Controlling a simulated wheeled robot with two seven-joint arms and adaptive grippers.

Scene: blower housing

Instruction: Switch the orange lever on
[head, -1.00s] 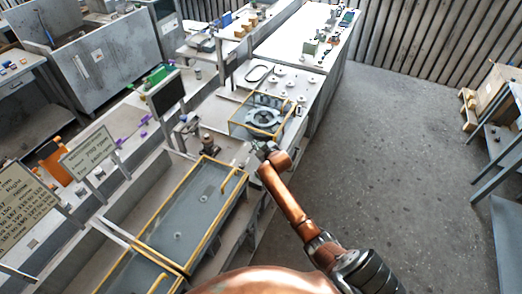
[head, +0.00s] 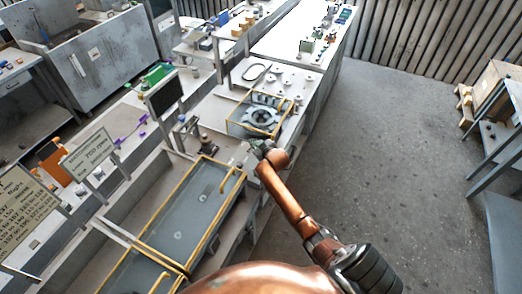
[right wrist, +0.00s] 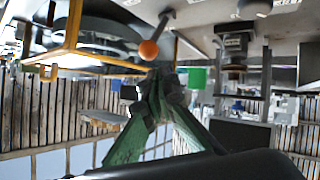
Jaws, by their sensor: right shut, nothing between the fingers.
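The orange lever shows in the right wrist view as an orange ball knob (right wrist: 149,49) on a short grey rod, above and slightly left of my fingertips in the picture. My right gripper (right wrist: 162,88) has green fingers closed together with nothing between them. The tips look close to the knob, with a gap in the picture; whether they touch cannot be told. In the head view my right gripper (head: 256,148) is at the bench edge, just below the yellow-framed housing (head: 262,119). I cannot make out the lever there. My left gripper is not in view.
The yellow frame (right wrist: 72,45) around the dark round housing is close on the left in the right wrist view. A yellow-edged glass cover (head: 180,225) and a dark screen (head: 165,95) stand along the bench. The floor (head: 400,140) to the right is open.

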